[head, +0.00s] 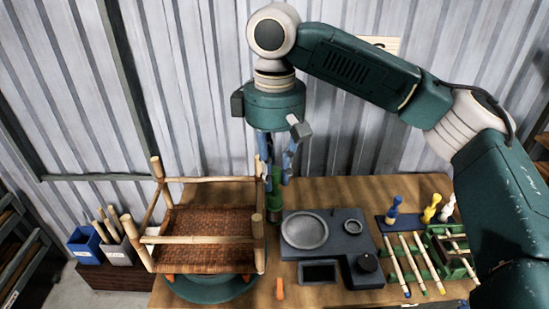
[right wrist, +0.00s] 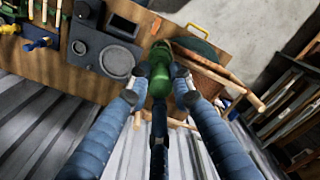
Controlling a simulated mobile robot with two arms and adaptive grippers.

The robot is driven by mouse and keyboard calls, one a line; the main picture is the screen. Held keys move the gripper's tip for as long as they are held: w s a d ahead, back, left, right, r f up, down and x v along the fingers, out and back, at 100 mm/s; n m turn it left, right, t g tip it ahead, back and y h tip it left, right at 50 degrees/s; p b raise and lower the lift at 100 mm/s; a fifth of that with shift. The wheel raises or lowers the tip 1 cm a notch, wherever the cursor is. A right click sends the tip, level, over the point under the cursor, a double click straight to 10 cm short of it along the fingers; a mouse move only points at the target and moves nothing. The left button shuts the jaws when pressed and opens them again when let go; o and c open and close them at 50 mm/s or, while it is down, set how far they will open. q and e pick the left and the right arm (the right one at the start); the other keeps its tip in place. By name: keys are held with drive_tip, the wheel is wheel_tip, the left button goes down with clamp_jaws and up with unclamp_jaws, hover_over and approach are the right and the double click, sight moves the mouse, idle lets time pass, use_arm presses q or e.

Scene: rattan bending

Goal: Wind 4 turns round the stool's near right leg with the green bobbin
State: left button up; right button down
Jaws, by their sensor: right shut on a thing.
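The stool lies upside down with its legs pointing up and its woven brown seat (head: 205,240) low, on a round green turntable (head: 215,290). The near right leg (head: 258,235) is pale rattan; I cannot make out any winding on it. My right gripper (head: 277,165) points down, its blue fingers shut on the green bobbin (head: 274,197). The bobbin is behind and slightly right of the near right leg, beside the stool's far right corner. In the right wrist view the bobbin (right wrist: 160,72) sits between the fingertips. My left gripper is out of view.
A dark tray with a round dish (head: 304,231) stands just right of the bobbin. Blue, yellow and white bobbins (head: 430,207) and a green rack (head: 450,250) with rods are further right. An orange tool (head: 280,289) lies at the front. Bins (head: 85,245) stand left.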

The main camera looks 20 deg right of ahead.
sight(275, 202)
drive_tip(key=shift+f+b, duration=1.1)
drive_tip(key=shift+f, duration=3.55)
